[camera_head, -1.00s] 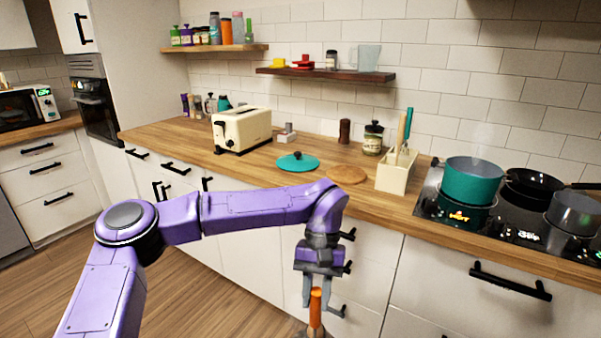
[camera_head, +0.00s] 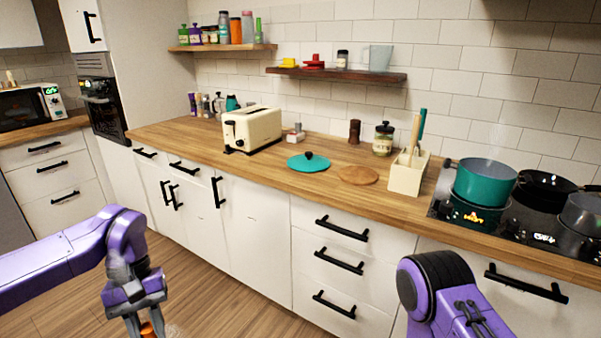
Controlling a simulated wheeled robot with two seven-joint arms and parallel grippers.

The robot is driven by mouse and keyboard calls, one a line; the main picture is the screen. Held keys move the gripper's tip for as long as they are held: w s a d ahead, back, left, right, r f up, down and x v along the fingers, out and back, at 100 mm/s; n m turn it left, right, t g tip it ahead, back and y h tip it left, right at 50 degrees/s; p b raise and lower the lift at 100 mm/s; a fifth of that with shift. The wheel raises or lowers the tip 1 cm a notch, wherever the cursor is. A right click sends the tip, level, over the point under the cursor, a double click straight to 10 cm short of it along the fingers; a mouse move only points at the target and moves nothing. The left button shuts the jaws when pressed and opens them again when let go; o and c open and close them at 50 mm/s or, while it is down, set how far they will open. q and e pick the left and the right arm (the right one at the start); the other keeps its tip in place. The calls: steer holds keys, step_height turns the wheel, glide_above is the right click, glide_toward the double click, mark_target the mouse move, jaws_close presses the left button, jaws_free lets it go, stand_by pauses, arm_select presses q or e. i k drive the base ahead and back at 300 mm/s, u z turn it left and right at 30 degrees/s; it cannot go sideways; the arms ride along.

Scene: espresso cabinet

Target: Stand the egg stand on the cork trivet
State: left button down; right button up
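The cork trivet (camera_head: 358,175) is a flat, round brown disc lying bare on the wooden counter, between the teal lid and the cream utensil holder. My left gripper (camera_head: 143,330) is at the bottom left, pointing down over the floor, well away from the trivet. Its fingers are around an orange upright piece (camera_head: 150,330), which I take to be the egg stand; most of it is cut off by the picture's lower edge. My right arm shows at the lower right, but its gripper is out of view.
A teal lid (camera_head: 309,162) lies left of the trivet, and a cream utensil holder (camera_head: 407,174) stands to its right. A toaster (camera_head: 252,130), a dark mill (camera_head: 354,132) and a jar (camera_head: 383,139) stand behind. A teal pot (camera_head: 484,181) is on the hob. The counter in front of the trivet is clear.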

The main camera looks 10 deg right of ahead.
mark_target(358, 174)
steer(key=u, duration=0.05)
steer(key=i, duration=1)
steer(key=z, duration=1.95)
